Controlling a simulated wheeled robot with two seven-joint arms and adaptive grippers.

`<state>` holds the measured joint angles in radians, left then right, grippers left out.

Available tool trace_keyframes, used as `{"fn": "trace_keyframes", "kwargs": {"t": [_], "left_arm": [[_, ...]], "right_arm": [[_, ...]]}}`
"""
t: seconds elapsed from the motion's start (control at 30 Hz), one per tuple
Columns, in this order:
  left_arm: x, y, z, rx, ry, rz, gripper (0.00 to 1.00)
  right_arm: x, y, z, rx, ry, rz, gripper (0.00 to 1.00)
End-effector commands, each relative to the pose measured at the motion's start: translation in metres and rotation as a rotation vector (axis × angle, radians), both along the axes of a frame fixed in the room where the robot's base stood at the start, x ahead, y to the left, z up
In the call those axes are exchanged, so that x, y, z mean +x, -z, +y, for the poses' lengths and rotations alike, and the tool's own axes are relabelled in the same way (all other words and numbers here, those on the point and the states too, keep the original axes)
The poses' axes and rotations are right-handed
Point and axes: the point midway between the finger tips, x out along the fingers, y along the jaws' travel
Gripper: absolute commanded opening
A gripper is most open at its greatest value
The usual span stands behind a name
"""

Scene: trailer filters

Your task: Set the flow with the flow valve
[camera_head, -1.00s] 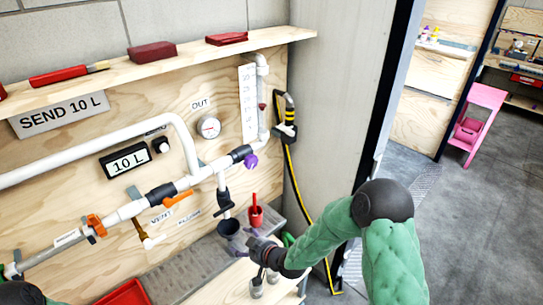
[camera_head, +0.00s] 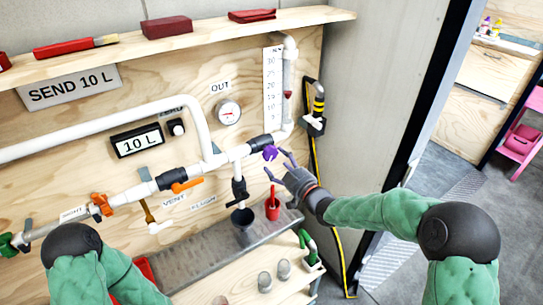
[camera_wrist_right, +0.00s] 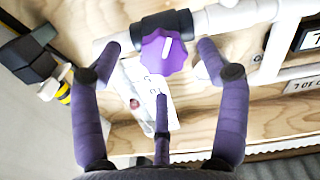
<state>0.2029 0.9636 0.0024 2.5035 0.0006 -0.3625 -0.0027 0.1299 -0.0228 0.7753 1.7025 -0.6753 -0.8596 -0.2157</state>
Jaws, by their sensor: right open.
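The purple knob (camera_head: 270,153) sits on a black valve body (camera_head: 259,143) in the white pipe line, below the gauge. It also shows in the right wrist view (camera_wrist_right: 163,52), with a white pointer mark tilted slightly from upright. My right gripper (camera_head: 277,163) is open, just right of the knob in the head view. In the right wrist view two purple fingers spread either side of the knob and a third lies below it, with no clear contact. My left arm shows at the lower left; its gripper is out of view.
A shelf (camera_head: 200,40) runs above.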

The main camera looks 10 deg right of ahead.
Motion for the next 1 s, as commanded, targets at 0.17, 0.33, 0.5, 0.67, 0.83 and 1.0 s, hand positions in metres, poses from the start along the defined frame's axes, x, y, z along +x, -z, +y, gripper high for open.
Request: {"fn": "trace_keyframes", "kwargs": {"t": [0.17,0.33,0.5,0.67,0.83,1.0], "left_arm": [[0.000,0.006,0.000,0.000,0.000,0.000,0.53],[0.000,0.008,0.000,0.000,0.000,0.000,0.53],[0.000,0.009,0.000,0.000,0.000,0.000,0.53],[0.000,0.008,0.000,0.000,0.000,0.000,0.53],[0.000,0.008,0.000,0.000,0.000,0.000,0.53],[0.000,0.008,0.000,0.000,0.000,0.000,0.53]], "right_arm": [[0.028,0.001,0.012,0.001,-0.002,-0.001,0.75],[0.044,0.000,0.018,0.000,0.000,-0.001,0.75],[0.050,0.000,0.020,0.000,0.000,0.000,0.75],[0.050,0.000,0.020,0.000,0.001,0.000,0.75],[0.050,0.000,0.020,0.000,0.001,0.000,0.50],[0.050,0.001,0.020,0.000,0.000,0.002,0.22]]}}
